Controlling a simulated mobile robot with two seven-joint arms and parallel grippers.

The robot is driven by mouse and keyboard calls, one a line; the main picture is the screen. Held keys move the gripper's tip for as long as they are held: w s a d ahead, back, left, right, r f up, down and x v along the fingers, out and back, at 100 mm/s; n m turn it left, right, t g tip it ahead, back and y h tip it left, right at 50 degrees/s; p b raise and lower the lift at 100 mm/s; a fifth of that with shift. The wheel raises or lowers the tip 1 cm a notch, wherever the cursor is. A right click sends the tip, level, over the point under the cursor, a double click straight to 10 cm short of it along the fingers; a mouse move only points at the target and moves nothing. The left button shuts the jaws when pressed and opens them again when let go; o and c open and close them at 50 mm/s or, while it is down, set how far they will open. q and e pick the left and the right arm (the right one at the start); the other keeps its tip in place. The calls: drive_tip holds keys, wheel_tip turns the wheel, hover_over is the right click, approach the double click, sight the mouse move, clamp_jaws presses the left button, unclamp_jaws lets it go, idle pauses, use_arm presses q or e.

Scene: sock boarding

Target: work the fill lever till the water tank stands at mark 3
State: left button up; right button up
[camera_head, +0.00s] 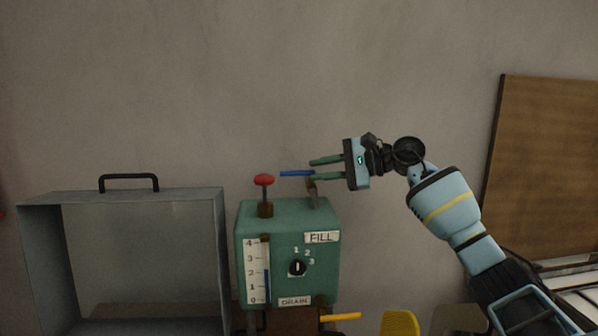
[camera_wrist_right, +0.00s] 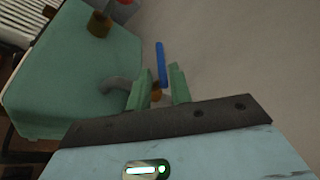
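The teal water tank (camera_head: 325,265) stands at lower centre, with a FILL label and a white gauge (camera_head: 252,275) marked 0 to 4. My left gripper is out of view.
A red knob (camera_head: 264,180) stands on the tank top, left of the lever. A dial (camera_head: 297,267) is on the front. A yellow handle (camera_head: 340,317) sticks out below, near the DRAIN label. A grey open box (camera_head: 222,260) stands left. The wall behind is bare.

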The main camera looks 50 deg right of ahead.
sight(298, 172)
drive_tip(key=p+x, duration=0.1)
drive_tip(key=x, duration=0.4)
drive_tip(key=shift+w+a, duration=0.2)
drive_tip(key=shift+w, duration=0.1)
drive_tip(key=shift+c, duration=0.2)
clamp_jaws()
